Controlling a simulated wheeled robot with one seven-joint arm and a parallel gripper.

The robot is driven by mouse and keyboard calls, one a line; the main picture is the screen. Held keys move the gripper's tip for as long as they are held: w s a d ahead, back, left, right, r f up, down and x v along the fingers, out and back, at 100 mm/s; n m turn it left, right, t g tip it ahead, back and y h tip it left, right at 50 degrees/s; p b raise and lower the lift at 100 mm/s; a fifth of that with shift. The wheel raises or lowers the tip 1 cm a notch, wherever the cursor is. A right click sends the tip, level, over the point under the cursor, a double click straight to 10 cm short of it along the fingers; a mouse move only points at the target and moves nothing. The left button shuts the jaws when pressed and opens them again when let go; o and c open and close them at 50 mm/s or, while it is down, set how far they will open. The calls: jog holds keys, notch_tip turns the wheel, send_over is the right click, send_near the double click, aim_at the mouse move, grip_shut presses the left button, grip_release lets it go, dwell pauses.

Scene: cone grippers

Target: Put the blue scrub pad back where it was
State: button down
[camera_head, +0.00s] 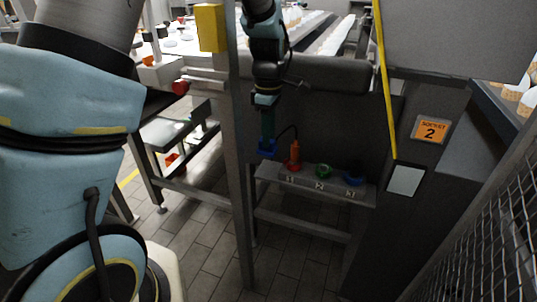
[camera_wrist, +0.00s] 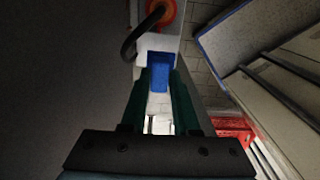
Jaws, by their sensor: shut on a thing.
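The blue scrub pad (camera_head: 267,149) is at the tip of my gripper (camera_head: 267,140), which hangs down at the left end of a small grey shelf (camera_head: 335,190). In the wrist view the blue pad (camera_wrist: 158,77) sits between my two dark green fingers (camera_wrist: 158,85), which are shut on it. A pale surface shows around and beyond the pad there. I cannot tell whether the pad touches anything besides my gripper.
The shelf is marked 1, 2 and 3. An orange cone-like item (camera_head: 295,157) with a black cable stands by 1, a green ring (camera_head: 323,170) by 2, a blue piece (camera_head: 353,179) by 3. A grey post (camera_head: 238,180) stands left of my gripper. A red crate (camera_wrist: 235,128) shows at lower right in the wrist view.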

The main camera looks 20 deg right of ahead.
aim_at(268, 153)
notch_tip(268, 153, down, 7)
jog(key=shift+r, duration=0.2)
jog(key=c, duration=0.7)
grip_release()
jog(key=shift+o, duration=0.2)
jog(key=shift+r, duration=0.15)
notch_tip(268, 153, up, 12)
jog(key=shift+f, duration=0.25)
jog(key=shift+r, duration=0.15)
jog(key=shift+s, duration=0.1)
